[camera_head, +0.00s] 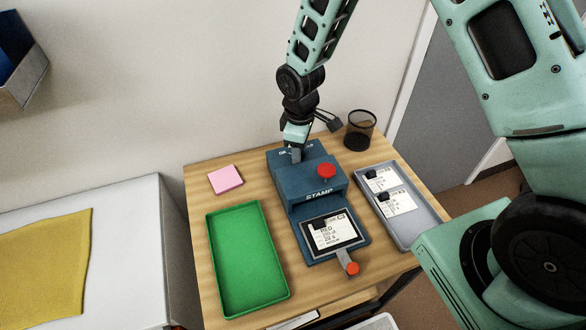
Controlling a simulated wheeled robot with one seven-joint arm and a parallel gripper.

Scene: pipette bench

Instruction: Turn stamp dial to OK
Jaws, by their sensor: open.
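The stamp machine (318,197) is a dark blue block on the wooden table, with "STAMP" on its front edge and a red knob (326,170) on top. White lettering shows at its back top edge, partly covered by my gripper and too small to read fully. The dial itself is not clearly visible; my gripper hides that spot. My gripper (297,150) is open, pointing down at the back of the stamp's top. I cannot tell whether it touches anything.
A green tray (211,250) is left of the stamp, with a pink note pad (225,179) behind it. A grey tray (424,235) with two label cards is on the right. A black mesh cup (360,130) stands at the back right, near my arm.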

